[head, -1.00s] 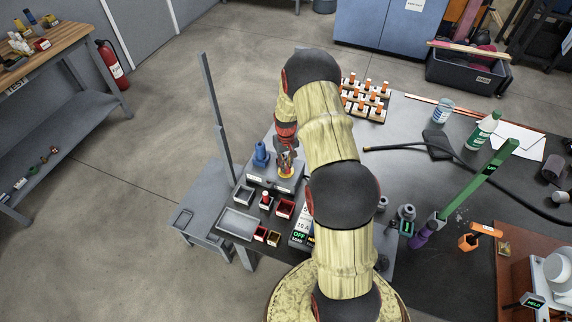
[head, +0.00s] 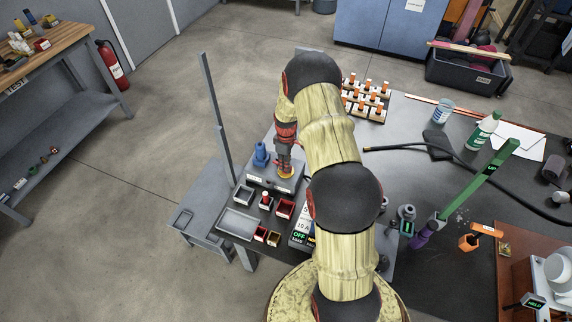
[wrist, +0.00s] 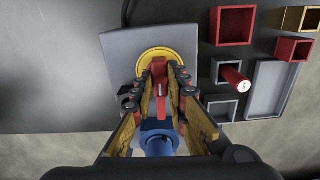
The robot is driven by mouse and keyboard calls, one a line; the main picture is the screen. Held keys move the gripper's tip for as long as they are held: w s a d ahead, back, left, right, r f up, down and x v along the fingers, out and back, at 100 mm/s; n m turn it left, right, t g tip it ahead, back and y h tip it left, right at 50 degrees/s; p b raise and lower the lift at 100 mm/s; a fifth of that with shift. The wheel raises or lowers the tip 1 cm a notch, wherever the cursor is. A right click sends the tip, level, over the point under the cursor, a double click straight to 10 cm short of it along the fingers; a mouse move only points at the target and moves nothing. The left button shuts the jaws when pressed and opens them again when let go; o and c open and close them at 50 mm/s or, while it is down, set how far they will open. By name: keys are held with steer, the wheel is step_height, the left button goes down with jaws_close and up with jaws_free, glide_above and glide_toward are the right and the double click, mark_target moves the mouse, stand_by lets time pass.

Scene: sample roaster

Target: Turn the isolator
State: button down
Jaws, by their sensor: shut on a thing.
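The isolator has a yellow round plate (wrist: 160,57) on a grey box (wrist: 116,50) and a red handle (wrist: 160,88). In the wrist view the red handle lies between the fingers of my gripper (wrist: 160,74), which is shut on it. In the head view my gripper (head: 284,166) points down at the isolator; a little of the yellow plate (head: 286,178) shows under the fingertips. The handle is mostly hidden there, and I cannot read any marks for its position.
A blue fitting (head: 261,155) stands close left of my gripper. In front are small open bins, including a dark red one (head: 285,208) and a grey tray (head: 238,223), with a red-topped peg (head: 265,198). Orange-topped pegs (head: 366,97) stand behind my arm.

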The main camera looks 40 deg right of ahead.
steer(key=shift+n, duration=0.3)
steer(key=c, duration=1.8)
jaws_free()
steer(key=shift+c, duration=0.2)
steer(key=shift+o, duration=0.4)
step_height(320, 180, up, 12)
